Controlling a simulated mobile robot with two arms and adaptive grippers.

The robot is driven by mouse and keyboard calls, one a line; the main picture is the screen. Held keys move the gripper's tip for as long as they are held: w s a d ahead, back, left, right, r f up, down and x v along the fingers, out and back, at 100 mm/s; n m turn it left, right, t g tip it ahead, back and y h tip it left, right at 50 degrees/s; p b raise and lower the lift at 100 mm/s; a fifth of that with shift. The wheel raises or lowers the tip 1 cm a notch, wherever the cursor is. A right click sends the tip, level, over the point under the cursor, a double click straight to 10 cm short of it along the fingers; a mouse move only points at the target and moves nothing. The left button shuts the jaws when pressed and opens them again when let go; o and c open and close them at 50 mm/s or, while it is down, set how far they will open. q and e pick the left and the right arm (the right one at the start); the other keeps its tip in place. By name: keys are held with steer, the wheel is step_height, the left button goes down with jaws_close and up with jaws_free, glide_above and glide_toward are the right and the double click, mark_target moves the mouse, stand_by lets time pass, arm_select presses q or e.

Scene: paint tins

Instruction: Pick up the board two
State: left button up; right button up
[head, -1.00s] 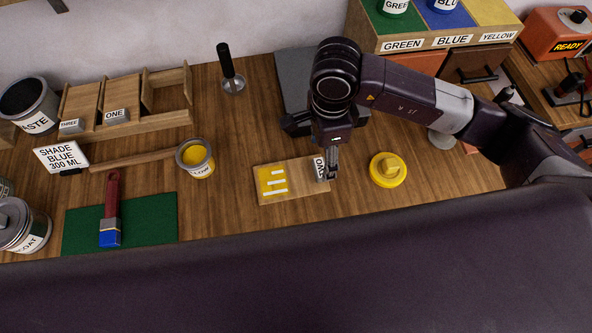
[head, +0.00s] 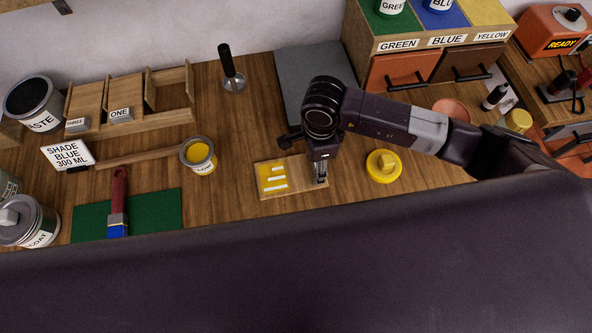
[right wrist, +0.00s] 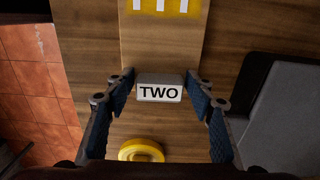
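Board two (head: 296,185) is a flat wooden board lying on the bench, with a yellow patch and white stripes at its left end. Its grey-white block lettered TWO (right wrist: 159,92) stands at the other end. In the head view my right gripper (head: 320,180) is over that end and hides most of the block. In the right wrist view my right gripper (right wrist: 160,82) is open, with one blue-padded finger on each side of the block and gaps showing beside it. My left gripper is out of view.
A yellow lid (head: 384,168) lies close to the right of the board. An open yellow paint tin (head: 199,157) stands to its left, a dark grey slab (head: 305,70) behind. The wooden rack (head: 150,122) holds boards lettered THREE and ONE. The green mat (head: 160,215) carries a brush.

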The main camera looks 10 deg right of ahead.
steer(key=c, duration=0.8)
steer(key=shift+r, duration=0.15)
step_height(320, 180, up, 20)
steer(key=b, duration=0.4)
steer(key=s+d+n, duration=0.1)
steer(key=d+n, duration=0.1)
steer(key=n, duration=0.3)
steer(key=d+f+n, duration=0.1)
steer(key=d+n, duration=0.2)
steer(key=n, duration=0.3)
steer(key=s+d+n, duration=0.1)
steer(key=d+n, duration=0.2)
steer(key=n, duration=0.3)
steer(key=shift+s+d+f, duration=0.15)
steer(key=shift+s+f, duration=0.15)
